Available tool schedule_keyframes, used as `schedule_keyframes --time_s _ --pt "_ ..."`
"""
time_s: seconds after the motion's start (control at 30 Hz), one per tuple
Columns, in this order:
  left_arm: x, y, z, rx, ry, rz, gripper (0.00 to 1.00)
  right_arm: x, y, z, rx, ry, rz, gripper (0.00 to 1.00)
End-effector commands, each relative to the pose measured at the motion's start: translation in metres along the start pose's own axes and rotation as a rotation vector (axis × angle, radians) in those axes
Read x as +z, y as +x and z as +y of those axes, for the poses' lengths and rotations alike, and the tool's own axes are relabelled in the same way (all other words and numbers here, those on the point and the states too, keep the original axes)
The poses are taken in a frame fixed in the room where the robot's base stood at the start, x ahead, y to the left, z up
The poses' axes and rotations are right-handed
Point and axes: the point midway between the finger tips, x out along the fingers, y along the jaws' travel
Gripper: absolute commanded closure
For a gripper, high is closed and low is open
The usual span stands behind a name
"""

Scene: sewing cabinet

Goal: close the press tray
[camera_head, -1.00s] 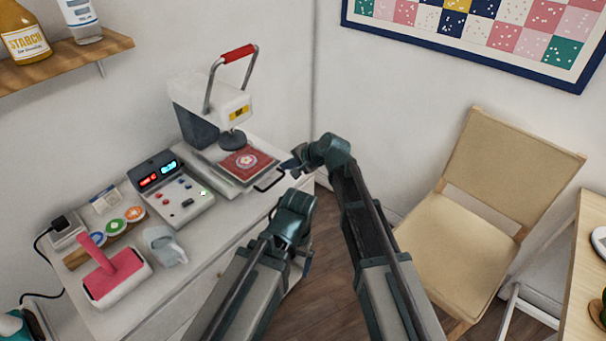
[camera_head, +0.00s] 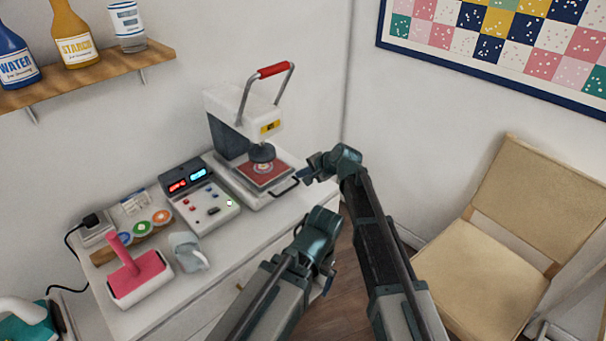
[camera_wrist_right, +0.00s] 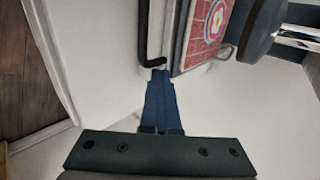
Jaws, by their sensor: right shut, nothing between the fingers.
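The press tray (camera_head: 253,184) is the flat slide under the head of the white heat press (camera_head: 232,112). It carries a red pad with a round emblem (camera_head: 270,173) and has a black bar handle (camera_head: 287,187) at its front. The press's round dark head covers the back part of the pad. My right gripper (camera_head: 305,170) is shut and empty beside the handle. In the right wrist view its blue fingertips (camera_wrist_right: 160,76) meet the end of the black handle (camera_wrist_right: 150,61); contact is unclear. My left gripper (camera_head: 328,278) hangs low before the counter, its jaws unclear.
A control box (camera_head: 200,197) with lit displays stands left of the press. A pink-handled roller (camera_head: 138,281), a grey clip-like object (camera_head: 188,251) and colored discs (camera_head: 141,228) lie further left. A wooden chair (camera_head: 480,245) stands right of my arms.

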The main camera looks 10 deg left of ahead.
Motion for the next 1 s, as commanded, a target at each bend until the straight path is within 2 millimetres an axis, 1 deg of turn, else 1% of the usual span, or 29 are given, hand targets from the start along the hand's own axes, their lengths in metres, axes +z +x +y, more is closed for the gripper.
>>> schedule_keyframes --time_s 0.07,0.27,0.33,0.5,0.7,0.83,1.0 --pt "0.000 0.000 0.000 0.000 0.000 0.000 0.03 0.002 -0.002 0.000 -0.007 0.001 -0.001 1.00" --pt "0.000 -0.001 0.000 0.000 0.000 0.000 0.03 0.009 -0.025 0.022 -0.004 0.002 0.001 1.00" --pt "0.001 -0.017 -0.002 0.000 0.000 0.000 0.03 0.008 -0.045 0.018 -0.003 0.002 0.001 1.00" --pt "0.003 -0.042 -0.004 0.000 0.000 0.000 0.03 0.008 -0.082 0.018 -0.002 0.002 0.001 1.00" --pt "0.004 -0.061 -0.006 0.000 0.000 0.000 0.03 0.007 -0.111 0.020 -0.001 0.002 0.000 1.00" --pt "0.004 -0.067 -0.006 0.000 0.000 0.000 0.03 0.007 -0.121 0.021 -0.002 0.001 0.000 1.00" --pt "0.004 -0.069 -0.007 0.000 0.000 0.000 0.03 0.007 -0.126 0.022 -0.002 0.000 -0.001 1.00"
